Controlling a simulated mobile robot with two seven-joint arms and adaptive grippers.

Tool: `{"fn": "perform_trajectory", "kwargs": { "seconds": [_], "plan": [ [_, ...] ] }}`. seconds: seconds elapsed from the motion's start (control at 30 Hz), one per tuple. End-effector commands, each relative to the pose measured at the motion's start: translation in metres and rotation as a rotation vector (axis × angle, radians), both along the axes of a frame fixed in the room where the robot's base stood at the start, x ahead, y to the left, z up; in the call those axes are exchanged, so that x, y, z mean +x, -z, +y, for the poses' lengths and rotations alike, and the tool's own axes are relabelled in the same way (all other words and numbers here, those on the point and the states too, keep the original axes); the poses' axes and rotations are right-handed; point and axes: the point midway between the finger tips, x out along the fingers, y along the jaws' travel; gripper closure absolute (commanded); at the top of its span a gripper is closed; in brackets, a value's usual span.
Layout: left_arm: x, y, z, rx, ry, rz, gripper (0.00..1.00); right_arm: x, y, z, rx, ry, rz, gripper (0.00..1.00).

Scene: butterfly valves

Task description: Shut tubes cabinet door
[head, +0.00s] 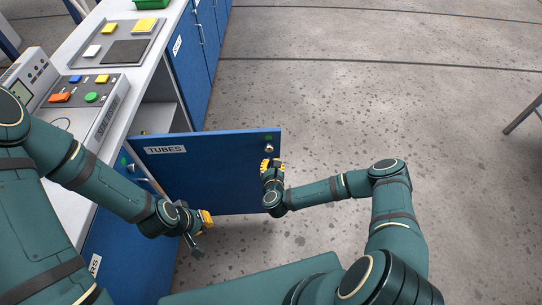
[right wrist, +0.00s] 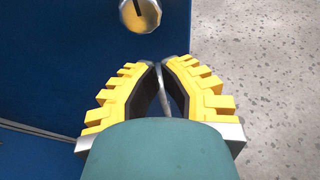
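The blue TUBES cabinet door (head: 215,175) stands swung open, out from the counter front in the head view. Its white label (head: 165,150) is near the hinge side and a round lock (head: 269,148) is near the free edge. The lock also shows in the right wrist view (right wrist: 140,14). My right gripper (head: 271,165) is at the door's free edge, below the lock. In the right wrist view its yellow fingers (right wrist: 160,64) close around a thin grey handle bar (right wrist: 160,80). My left gripper (head: 205,222) is in front of the door's lower part; its fingers are unclear.
The cabinet opening (head: 158,115) shows behind the door. The counter holds a control panel (head: 92,97) with coloured buttons and a grey tray (head: 122,48). More blue cabinet doors (head: 188,62) line the counter. The floor (head: 330,110) to the right is clear.

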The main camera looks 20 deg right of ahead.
Motion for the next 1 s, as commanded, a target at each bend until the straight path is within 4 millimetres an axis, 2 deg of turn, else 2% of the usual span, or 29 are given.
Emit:
{"fn": "perform_trajectory", "kwargs": {
  "seconds": [0.1, 0.3, 0.77, 1.0],
  "plan": [
    [0.000, 0.000, 0.000, 0.000, 0.000, 0.001, 1.00, 0.018, -0.001, -0.004, -0.004, 0.000, -0.001, 1.00],
    [0.000, 0.000, 0.000, 0.000, 0.000, 0.001, 1.00, 0.034, -0.001, -0.007, -0.001, -0.001, -0.001, 1.00],
    [0.000, 0.001, 0.000, 0.000, 0.000, 0.001, 1.00, 0.037, -0.001, -0.008, -0.001, -0.003, -0.001, 1.00],
    [-0.003, 0.012, -0.001, -0.002, 0.006, 0.007, 1.00, 0.044, 0.001, -0.021, -0.003, -0.029, -0.002, 1.00]
  ]
}}
